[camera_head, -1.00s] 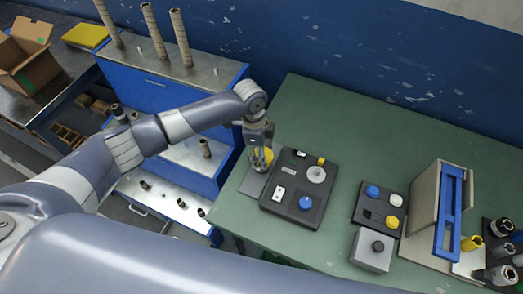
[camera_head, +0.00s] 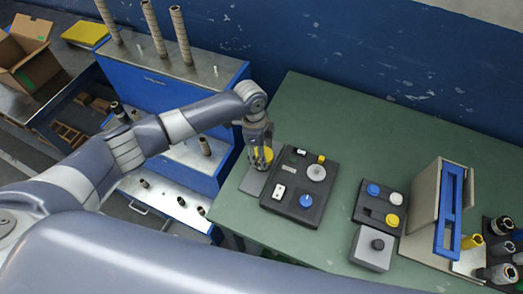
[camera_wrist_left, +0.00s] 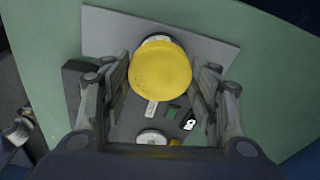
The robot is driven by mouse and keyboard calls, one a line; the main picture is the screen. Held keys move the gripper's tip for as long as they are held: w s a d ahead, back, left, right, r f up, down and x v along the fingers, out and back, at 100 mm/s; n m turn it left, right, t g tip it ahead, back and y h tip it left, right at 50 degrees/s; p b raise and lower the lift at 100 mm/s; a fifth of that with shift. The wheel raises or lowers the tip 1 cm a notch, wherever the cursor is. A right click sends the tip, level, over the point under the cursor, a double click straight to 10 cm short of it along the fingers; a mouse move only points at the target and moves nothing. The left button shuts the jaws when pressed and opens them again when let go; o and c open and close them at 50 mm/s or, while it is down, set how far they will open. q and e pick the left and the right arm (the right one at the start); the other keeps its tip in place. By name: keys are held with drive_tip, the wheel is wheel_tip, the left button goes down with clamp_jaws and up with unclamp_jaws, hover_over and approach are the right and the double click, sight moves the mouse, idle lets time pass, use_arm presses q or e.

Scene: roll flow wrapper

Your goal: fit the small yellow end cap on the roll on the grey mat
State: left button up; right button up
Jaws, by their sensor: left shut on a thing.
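My left gripper (camera_head: 260,158) points down over the grey mat (camera_head: 251,183) at the left end of the green table. Its fingers are closed on the sides of a round yellow end cap (camera_wrist_left: 160,70). The cap also shows between the fingers in the head view (camera_head: 264,155). In the left wrist view, a pale edge of the roll (camera_wrist_left: 157,38) shows just behind the cap, above the grey mat (camera_wrist_left: 215,42). The cap hides most of the roll, and I cannot tell whether it is seated on it. My right gripper is not in view.
A black board (camera_head: 280,207) with small parts lies right of the mat. Further right are a black tray (camera_head: 365,206) with blue, white and yellow caps, a grey box with a knob (camera_head: 372,250) and a blue-framed stand (camera_head: 442,222). The table's back is clear.

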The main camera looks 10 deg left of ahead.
use_arm(q)
drive_tip(key=shift+f, duration=0.1)
idle(0.3)
drive_tip(key=o, duration=0.8)
drive_tip(key=shift+o, duration=0.7)
drive_tip(key=o, duration=0.4)
